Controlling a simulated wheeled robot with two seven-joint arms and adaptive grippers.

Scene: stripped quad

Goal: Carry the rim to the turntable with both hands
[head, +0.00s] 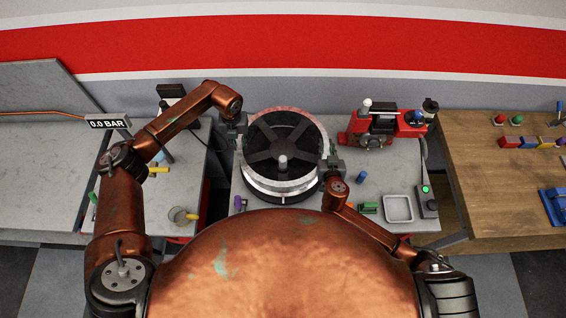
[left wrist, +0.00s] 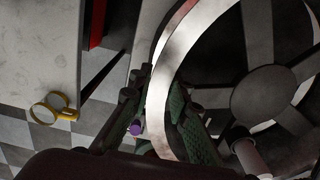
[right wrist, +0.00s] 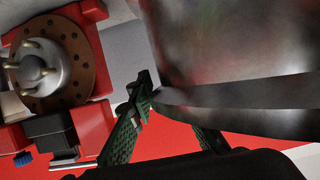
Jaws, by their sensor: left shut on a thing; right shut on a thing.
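The rim (head: 309,176) is a silver wheel with dark spokes, held in the middle of the head view. My left gripper (head: 238,126) is shut on its left edge. In the left wrist view the rim's bright wall (left wrist: 175,85) runs between the green fingers. My right gripper (head: 333,161) is shut on the right edge. The rim's metal side also shows in the right wrist view (right wrist: 240,50). A round dark turntable (head: 284,197) with a pale edge shows below the rim, mostly hidden. I cannot tell whether the rim touches the turntable.
A red machine with a brake disc (head: 372,130) stands to the right, close to my right gripper. A grey tray (head: 398,208) and a control box with a green light (head: 426,203) lie on the right.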

